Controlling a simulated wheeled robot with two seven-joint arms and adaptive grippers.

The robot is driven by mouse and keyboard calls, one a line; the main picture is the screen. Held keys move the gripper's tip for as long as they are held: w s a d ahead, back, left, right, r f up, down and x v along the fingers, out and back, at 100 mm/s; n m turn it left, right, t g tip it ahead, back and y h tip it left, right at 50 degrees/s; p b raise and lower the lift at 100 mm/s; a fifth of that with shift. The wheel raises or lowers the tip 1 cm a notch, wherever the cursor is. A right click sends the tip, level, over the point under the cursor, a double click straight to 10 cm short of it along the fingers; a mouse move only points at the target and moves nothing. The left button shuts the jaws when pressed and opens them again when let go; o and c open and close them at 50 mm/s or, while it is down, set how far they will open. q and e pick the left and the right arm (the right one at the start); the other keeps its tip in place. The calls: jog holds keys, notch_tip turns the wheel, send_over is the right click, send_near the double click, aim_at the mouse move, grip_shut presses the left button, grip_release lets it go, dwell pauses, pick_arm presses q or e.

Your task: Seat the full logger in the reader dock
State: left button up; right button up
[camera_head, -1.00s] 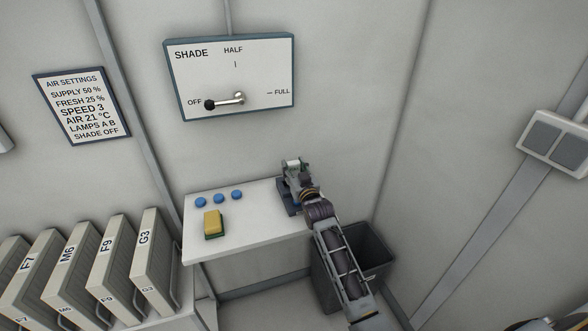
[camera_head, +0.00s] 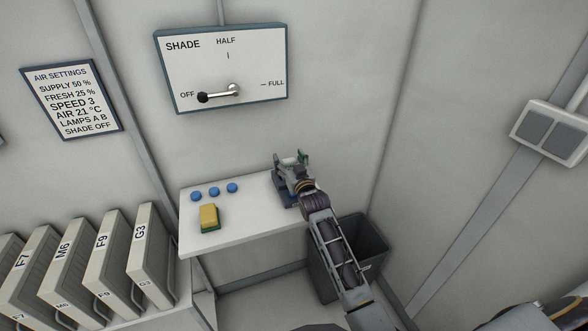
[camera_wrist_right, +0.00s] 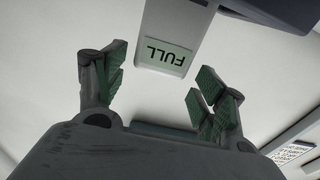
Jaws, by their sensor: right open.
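The logger (camera_wrist_right: 172,28) is a pale block with a green-edged label reading FULL, upside down in the right wrist view. It lies beyond and between the spread fingers of my right gripper (camera_wrist_right: 160,90), with a visible gap on both sides. A dark block, probably the reader dock (camera_wrist_right: 270,10), is at the upper edge beside it. In the head view my right gripper (camera_head: 291,158) is over the shelf's right end, above a dark blue base (camera_head: 284,192). The arm hides the logger there. I cannot tell whether the logger is seated. My left gripper is not in view.
The white shelf (camera_head: 235,232) holds a yellow-green sponge (camera_head: 209,218) and three blue discs (camera_head: 214,191). A dark bin (camera_head: 368,240) stands under my right arm. Labelled panels (camera_head: 152,255) stand at left. The SHADE lever (camera_head: 218,94) points to OFF.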

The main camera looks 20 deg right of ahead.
aim_at(288, 168)
jog(key=f, duration=0.3)
jog(key=shift+s+a+f+g, duration=0.2)
jog(key=shift+s+g, duration=0.1)
jog(key=shift+g, duration=0.1)
jog(key=shift+s+f, duration=0.1)
jog(key=shift+s, duration=0.05)
jog(key=shift+s+d+r, duration=0.1)
jog(key=shift+s+r, duration=0.1)
jog(key=shift+s, duration=0.5)
jog(key=shift+s+d+r, duration=0.1)
jog(key=shift+s+r, duration=0.15)
jog(key=shift+s, duration=0.45)
jog(key=shift+s+d+r, duration=0.1)
jog(key=shift+s+r, duration=0.1)
jog(key=shift+s, duration=0.5)
jog(key=s+r, duration=0.1)
jog(key=s, duration=0.5)
jog(key=shift+s+r+t, duration=0.4)
jog(key=shift+d, duration=0.1)
